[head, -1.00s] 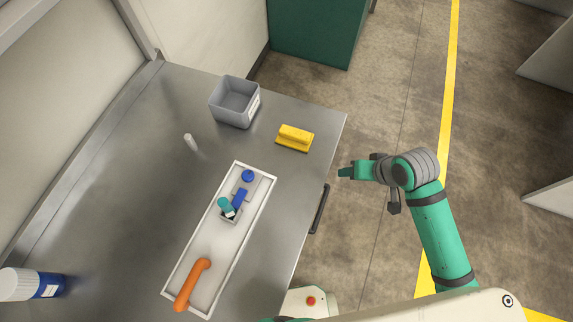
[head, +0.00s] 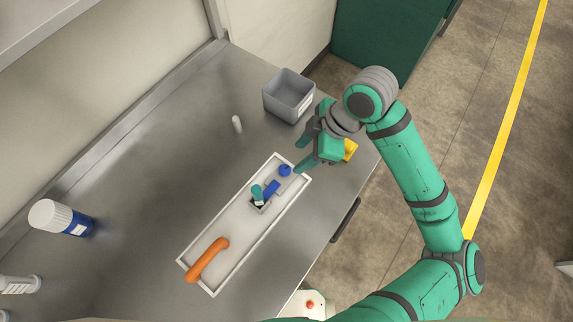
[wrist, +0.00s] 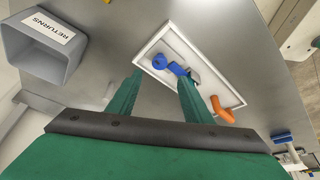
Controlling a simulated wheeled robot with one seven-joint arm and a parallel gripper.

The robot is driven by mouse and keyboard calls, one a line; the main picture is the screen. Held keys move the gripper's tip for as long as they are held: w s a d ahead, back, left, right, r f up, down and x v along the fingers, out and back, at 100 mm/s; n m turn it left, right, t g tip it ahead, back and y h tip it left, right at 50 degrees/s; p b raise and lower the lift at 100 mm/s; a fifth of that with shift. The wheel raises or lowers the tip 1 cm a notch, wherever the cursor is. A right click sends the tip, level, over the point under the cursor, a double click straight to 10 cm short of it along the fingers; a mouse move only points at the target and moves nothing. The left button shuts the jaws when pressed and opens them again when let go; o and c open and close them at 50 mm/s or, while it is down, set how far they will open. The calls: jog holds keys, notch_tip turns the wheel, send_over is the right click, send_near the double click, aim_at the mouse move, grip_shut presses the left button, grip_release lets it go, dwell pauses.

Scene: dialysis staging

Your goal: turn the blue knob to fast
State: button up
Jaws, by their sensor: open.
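The white-rimmed tray-like panel (head: 226,222) lies on the metal bench. The round blue knob (head: 285,170) sits near its far end, beside a blue bar-shaped piece (head: 272,188) and a small teal-topped piece (head: 257,192). My gripper (head: 302,154) is open and empty, above the far end of the panel close to the blue knob. In the wrist view the blue knob (wrist: 159,61) shows between and beyond the fingertips of my gripper (wrist: 160,76), apart from them. No speed marking can be read.
An orange curved handle (head: 208,260) is at the panel's near end. A grey bin (head: 270,103), labelled RETURNS in the wrist view, and a small white peg (head: 237,124) stand beyond. A yellow block (head: 351,149) is partly behind my gripper.

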aim_at(286, 170)
jog(key=x, duration=0.9)
jog(key=shift+f, duration=0.35)
jog(key=shift+c, duration=0.7)
jog(key=c, duration=0.9)
